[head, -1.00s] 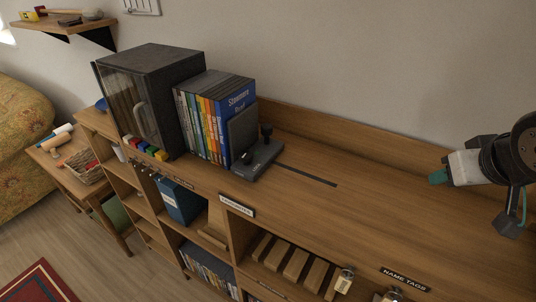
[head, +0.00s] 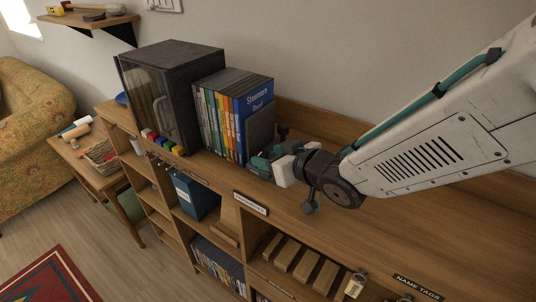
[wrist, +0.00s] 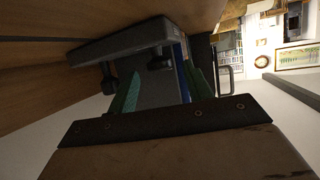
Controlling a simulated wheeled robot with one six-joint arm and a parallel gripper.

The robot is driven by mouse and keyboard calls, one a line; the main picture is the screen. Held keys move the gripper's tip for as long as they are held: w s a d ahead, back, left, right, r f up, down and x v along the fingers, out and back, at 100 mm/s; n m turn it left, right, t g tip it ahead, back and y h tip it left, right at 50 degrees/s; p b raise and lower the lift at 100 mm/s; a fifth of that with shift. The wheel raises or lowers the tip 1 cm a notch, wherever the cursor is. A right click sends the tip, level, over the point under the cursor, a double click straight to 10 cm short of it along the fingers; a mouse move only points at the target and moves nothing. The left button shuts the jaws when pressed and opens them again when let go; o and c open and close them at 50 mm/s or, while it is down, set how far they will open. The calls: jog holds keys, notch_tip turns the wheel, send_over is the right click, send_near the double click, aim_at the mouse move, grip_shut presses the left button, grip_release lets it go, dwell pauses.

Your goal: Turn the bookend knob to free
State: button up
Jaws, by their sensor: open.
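The dark grey bookend (head: 260,125) stands upright on the shelf top against the right end of a row of cases. Its base is partly hidden behind my gripper. One dark knob (head: 283,129) shows at the back of the base. The front knob is hidden in the head view. In the wrist view the bookend base (wrist: 115,45) carries two dark knobs, one at left (wrist: 108,84) and one nearer the middle (wrist: 160,61). My gripper (head: 262,160) is open at the bookend's front. Its green fingers (wrist: 160,72) lie either side of the middle knob's line; I cannot tell contact.
A row of cases (head: 218,110) and a dark glass-fronted cabinet (head: 165,95) stand left of the bookend. A raised back board (head: 305,118) runs along the wall. Open compartments lie below; one holds wooden blocks (head: 300,264). My arm covers the right part of the shelf top.

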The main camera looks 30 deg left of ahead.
jog(key=shift+x, duration=0.8)
jog(key=c, duration=0.9)
jog(key=shift+a+t, duration=0.1)
jog(key=shift+t, duration=0.2)
jog(key=shift+s+m, duration=0.1)
jog(key=shift+m, duration=0.3)
jog(key=shift+m+t+h, duration=0.3)
jog(key=shift+t, duration=0.2)
